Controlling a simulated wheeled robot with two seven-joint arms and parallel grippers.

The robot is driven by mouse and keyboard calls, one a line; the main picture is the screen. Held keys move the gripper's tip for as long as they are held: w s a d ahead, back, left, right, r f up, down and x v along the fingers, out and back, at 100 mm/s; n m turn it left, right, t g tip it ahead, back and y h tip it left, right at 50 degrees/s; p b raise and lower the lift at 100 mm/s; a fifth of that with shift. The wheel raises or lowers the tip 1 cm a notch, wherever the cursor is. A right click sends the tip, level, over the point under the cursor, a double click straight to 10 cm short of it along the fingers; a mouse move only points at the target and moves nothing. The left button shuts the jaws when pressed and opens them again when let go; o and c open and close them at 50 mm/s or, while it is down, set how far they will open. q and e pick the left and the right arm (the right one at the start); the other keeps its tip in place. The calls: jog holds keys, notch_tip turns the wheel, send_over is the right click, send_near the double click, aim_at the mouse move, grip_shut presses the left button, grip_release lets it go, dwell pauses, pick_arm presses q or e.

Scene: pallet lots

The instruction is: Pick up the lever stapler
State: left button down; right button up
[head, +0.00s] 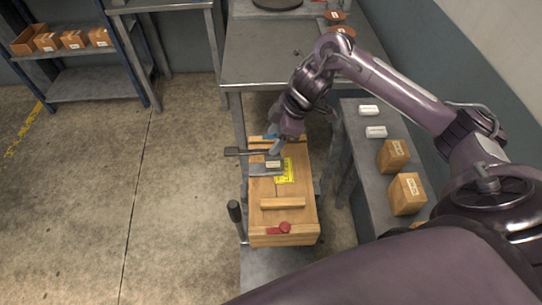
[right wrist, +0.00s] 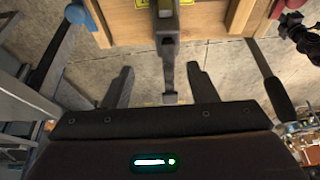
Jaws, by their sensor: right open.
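The lever stapler (head: 268,171) appears as a grey bar lying across the top of the wooden crate (head: 283,239) in the head view. In the right wrist view the stapler (right wrist: 168,45) is a long narrow bar crossing the crate edge. My right gripper (head: 277,146) is above the crate's far part; its fingers are small and partly hidden there. In the right wrist view the right gripper (right wrist: 160,80) is open, with one finger on each side of the bar's lower end. Gaps show on both sides. My left gripper is not in view.
A red-capped part (head: 281,228) and a black handle (head: 235,212) stand by the near end of the crate. A side bench (head: 378,155) at right holds small boxes. A grey table (head: 262,62) is behind. Open floor (head: 85,215) lies at left.

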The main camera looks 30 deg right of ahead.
aim_at(268, 155)
jog(key=shift+s+d, duration=0.1)
jog(key=shift+s, duration=0.1)
jog(key=shift+s+a+f, duration=0.1)
jog(key=shift+a+f, duration=0.25)
jog(key=shift+f, duration=0.25)
jog(key=shift+a+f, duration=0.3)
jog(key=shift+f, duration=0.25)
jog(key=x, duration=0.3)
jog(key=shift+s+d+f, duration=0.15)
jog(key=shift+f, duration=0.55)
jog(key=shift+a+f, duration=0.2)
jog(key=shift+c, duration=1)
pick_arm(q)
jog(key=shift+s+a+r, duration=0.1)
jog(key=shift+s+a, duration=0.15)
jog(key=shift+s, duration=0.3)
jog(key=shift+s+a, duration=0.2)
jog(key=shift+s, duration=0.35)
pick_arm(e)
jog(key=shift+r, duration=0.1)
grip_shut()
